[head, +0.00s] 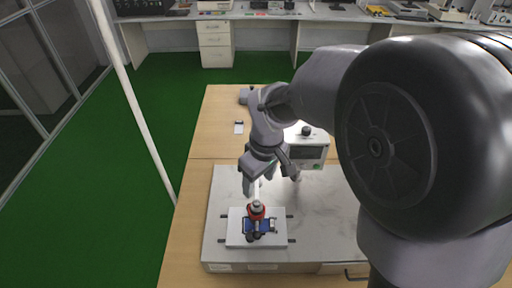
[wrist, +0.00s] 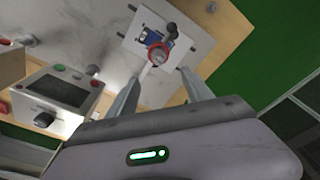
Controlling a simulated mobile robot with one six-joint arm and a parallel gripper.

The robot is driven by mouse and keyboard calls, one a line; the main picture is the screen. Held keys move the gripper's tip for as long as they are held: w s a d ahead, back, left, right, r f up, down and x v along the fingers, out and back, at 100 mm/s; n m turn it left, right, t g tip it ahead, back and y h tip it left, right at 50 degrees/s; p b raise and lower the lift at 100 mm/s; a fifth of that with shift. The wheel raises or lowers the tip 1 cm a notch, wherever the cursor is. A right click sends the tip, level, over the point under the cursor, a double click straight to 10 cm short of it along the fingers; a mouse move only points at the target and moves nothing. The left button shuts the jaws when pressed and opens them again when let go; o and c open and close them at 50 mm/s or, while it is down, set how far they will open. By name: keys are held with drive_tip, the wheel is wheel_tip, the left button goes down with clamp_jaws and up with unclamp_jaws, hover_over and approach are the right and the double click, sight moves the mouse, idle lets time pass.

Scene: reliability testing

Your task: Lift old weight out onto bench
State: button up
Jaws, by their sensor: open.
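A white plate (head: 235,236) lies on the grey bench top (head: 226,192), with a blue part (head: 247,225) on it. A red piece with a grey top (head: 257,208) stands at the blue part, and a dark knob-like piece (head: 253,236) is at its front. I cannot tell which of these is the old weight. In the wrist view the red piece (wrist: 157,53) shows ahead, roughly between the fingertips, with the dark piece (wrist: 171,30) beyond it. My gripper (wrist: 160,76) is open and empty, above and behind the plate, apart from the red piece.
A control box with a screen and buttons (head: 310,152) stands on the bench behind the plate, close to my arm; it also shows in the wrist view (wrist: 58,98). Bare bench top lies right of the plate.

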sight(257, 202)
drive_tip(key=f, duration=0.2)
drive_tip(key=f+b, duration=0.1)
drive_tip(key=f, duration=0.3)
drive_tip(key=shift+w+a+f, duration=0.15)
drive_tip(key=shift+w+f, duration=0.15)
drive_tip(key=shift+w, duration=0.1)
wheel_tip(257, 202, down, 6)
drive_tip(key=shift+r+b, duration=0.15)
drive_tip(key=shift+b, duration=0.75)
drive_tip(key=shift+r, duration=0.1)
clamp_jaws()
